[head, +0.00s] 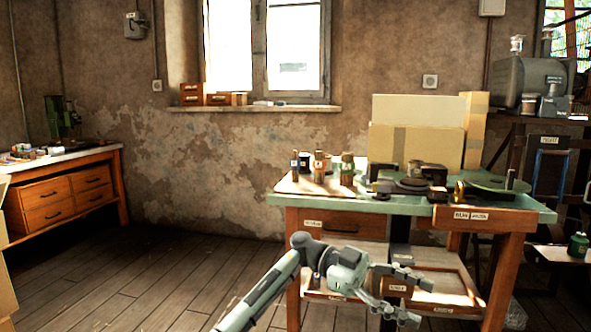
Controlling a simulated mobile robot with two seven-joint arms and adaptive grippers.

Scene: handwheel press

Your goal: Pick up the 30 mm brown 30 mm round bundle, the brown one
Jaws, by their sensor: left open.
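Several small upright round bundles stand on a light board (300,187) at the left end of the workbench. One brown bundle (319,166) with a pale band stands in the middle. Another brownish one (347,169) with a greenish top stands to its right. A dark one (305,162) and a thin one with a bluish label (295,164) stand to the left. They are too small for me to tell which is the 30 mm brown one. My left gripper (424,302) is open and empty, in front of the bench and below its top. My right gripper is not in view.
The green-topped workbench (400,205) holds dark press parts (413,184) beside the bundles, with cardboard boxes (418,130) behind. Open drawers or trays (445,285) lie under the top, near my left gripper. The wooden floor (150,275) at left is clear.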

